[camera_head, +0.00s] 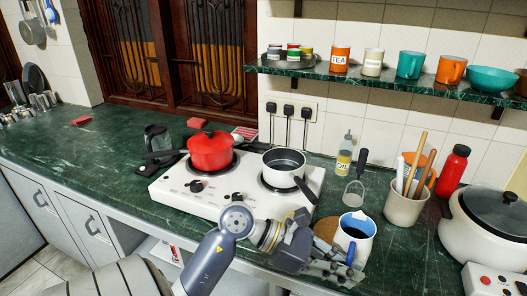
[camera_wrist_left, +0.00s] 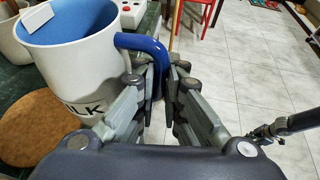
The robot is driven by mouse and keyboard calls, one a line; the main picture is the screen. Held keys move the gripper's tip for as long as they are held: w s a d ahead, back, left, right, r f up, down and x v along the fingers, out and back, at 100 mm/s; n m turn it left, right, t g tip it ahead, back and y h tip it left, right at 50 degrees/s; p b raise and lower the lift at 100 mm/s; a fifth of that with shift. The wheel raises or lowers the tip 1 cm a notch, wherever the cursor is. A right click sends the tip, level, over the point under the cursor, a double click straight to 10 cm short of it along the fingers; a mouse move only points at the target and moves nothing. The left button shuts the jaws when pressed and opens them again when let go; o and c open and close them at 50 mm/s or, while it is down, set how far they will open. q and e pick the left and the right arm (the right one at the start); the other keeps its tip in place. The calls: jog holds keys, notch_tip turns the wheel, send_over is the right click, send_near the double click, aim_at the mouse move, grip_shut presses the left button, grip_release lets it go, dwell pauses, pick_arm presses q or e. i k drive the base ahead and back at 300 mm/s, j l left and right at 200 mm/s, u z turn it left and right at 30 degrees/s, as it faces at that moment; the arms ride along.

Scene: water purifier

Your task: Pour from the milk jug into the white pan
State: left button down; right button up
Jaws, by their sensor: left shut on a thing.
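The milk jug (camera_head: 355,238) is white with a blue inside and a blue handle. It stands upright near the counter's front edge, right of the stove. In the left wrist view the jug (camera_wrist_left: 85,75) shows part of its lettering, and its handle (camera_wrist_left: 155,58) is between my fingers. My left gripper (camera_wrist_left: 166,85) is shut on that handle; it also shows in the head view (camera_head: 345,272). Whether the jug touches the counter is unclear. The white pan (camera_head: 284,162), with a dark handle, sits on the stove's right burner and looks empty. A small dark part, probably my right gripper (camera_wrist_left: 262,133), shows far right in the wrist view.
The white stove (camera_head: 230,190) also holds a red pot (camera_head: 210,153). A cork mat (camera_head: 325,229) lies beside the jug. An oil bottle (camera_head: 344,155), a utensil holder (camera_head: 405,208) and a white cooker (camera_head: 485,235) stand nearby. A shelf (camera_head: 380,83) hangs above.

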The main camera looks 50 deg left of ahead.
aim_at(282, 167)
jog(key=u, duration=0.9)
jog(key=i+z, duration=0.1)
jog(key=i, duration=0.25)
